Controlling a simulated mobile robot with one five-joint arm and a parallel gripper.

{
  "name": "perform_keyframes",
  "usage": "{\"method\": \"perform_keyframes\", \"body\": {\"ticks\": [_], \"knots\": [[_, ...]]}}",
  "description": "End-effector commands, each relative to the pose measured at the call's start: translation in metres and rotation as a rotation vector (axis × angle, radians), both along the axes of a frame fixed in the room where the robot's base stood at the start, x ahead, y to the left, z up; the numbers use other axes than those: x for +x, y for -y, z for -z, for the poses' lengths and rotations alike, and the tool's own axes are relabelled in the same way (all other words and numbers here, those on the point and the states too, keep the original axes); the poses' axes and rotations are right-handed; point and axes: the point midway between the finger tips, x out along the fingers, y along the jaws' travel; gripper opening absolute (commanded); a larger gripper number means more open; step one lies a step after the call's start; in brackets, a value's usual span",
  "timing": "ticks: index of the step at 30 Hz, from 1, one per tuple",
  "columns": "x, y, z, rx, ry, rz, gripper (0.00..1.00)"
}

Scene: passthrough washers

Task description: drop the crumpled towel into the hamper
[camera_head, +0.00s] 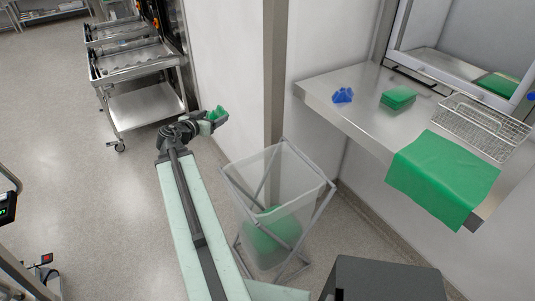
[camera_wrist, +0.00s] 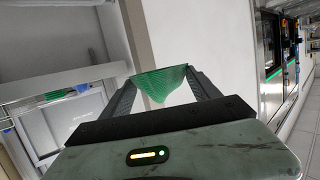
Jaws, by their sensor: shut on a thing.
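My gripper (camera_wrist: 162,88) is shut on a green cloth, the crumpled towel (camera_wrist: 160,82), which is pinched between its two fingers in the wrist view. In the head view my gripper (camera_head: 218,118) is at the end of my outstretched arm, with the green towel (camera_head: 217,112) at its tip. The hamper (camera_head: 246,172) is a clear bag in a grey folding frame, standing on the floor right of my arm. Green cloth (camera_head: 270,232) lies inside its lower part. My gripper is up and left of the hamper, not over its opening.
A steel counter (camera_head: 362,103) at the right holds a blue crumpled item (camera_head: 343,95), a folded green stack (camera_head: 398,97), a wire basket (camera_head: 480,125) and a green cloth (camera_head: 443,175) hanging over its edge. A steel cart (camera_head: 140,75) stands beyond my gripper. A wall corner (camera_head: 272,70) rises behind the hamper.

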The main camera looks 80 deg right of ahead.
Motion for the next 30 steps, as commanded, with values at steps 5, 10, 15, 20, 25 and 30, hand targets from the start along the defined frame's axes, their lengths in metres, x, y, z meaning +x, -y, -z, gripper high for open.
{"method": "perform_keyframes", "body": {"ticks": [5,10,15,20,25,30], "knots": [[-0.020,0.010,0.017,0.002,0.000,0.046,0.27],[-0.075,0.034,0.079,0.007,-0.002,0.203,0.27],[-0.148,0.052,0.145,0.008,0.000,0.416,0.27],[-0.199,0.057,0.182,0.003,0.000,0.567,0.27],[-0.220,0.057,0.190,-0.002,0.000,0.631,0.27],[-0.222,0.057,0.189,-0.002,0.000,0.634,0.27]]}}
